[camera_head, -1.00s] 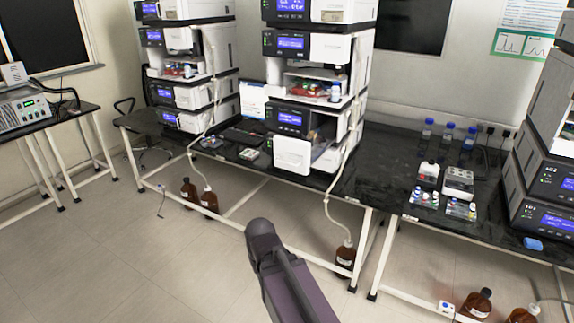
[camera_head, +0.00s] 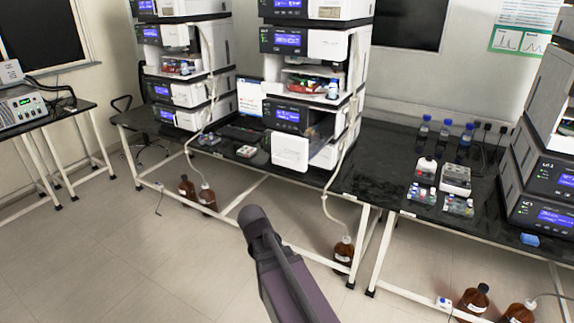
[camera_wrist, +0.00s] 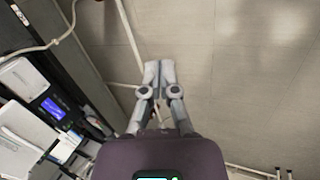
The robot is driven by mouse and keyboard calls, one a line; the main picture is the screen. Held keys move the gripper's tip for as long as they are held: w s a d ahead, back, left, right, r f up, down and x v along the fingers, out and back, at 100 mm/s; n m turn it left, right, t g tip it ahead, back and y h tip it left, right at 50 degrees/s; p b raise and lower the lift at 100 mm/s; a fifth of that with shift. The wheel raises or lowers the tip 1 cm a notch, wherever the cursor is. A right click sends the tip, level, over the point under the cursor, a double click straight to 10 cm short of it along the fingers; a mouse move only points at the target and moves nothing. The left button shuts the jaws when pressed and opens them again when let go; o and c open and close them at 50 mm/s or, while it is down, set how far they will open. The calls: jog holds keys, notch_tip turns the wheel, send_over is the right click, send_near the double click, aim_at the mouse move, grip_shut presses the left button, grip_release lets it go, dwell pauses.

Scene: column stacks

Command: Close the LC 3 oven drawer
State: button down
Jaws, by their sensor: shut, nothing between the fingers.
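In the head view, a white-fronted drawer (camera_head: 290,151) stands out from the lowest module of the middle instrument stack (camera_head: 309,75), with a gap behind it on the right. It looks open. No LC 3 label is legible on it. My gripper (camera_wrist: 159,70) shows in the wrist view with its two fingers together and empty. It is over the floor, apart from the instruments at the left of that view. In the head view only my purple arm shows and the gripper is hidden.
A second stack (camera_head: 187,75) stands left and a third (camera_head: 545,180) at the right edge. The black bench (camera_head: 385,165) carries vial trays (camera_head: 457,205) and blue-capped bottles. A tube hangs beside the middle stack to a brown bottle (camera_head: 343,252) on the floor.

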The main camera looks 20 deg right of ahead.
jog(key=w+d+r+n+t+h, duration=0.3)
jog(key=w+r+n, duration=0.3)
jog(key=w+n, duration=0.4)
jog(key=w+d+r+n+t+h, duration=0.3)
jog(key=w+r+n+t+h, duration=0.1)
jog(key=w+r+n, duration=0.3)
jog(key=w+n+h, duration=0.1)
jog(key=w+n, duration=0.1)
jog(key=n, duration=0.1)
jog(key=shift+w+d+r+t, duration=0.2)
jog(key=shift+w+r+t, duration=0.1)
jog(key=shift+w, duration=0.05)
jog(key=shift+d, duration=0.1)
jog(key=b, duration=0.3)
send_near(287, 163)
jog(key=d+r, duration=0.2)
jog(key=d, duration=0.3)
jog(key=shift+s+f, duration=0.15)
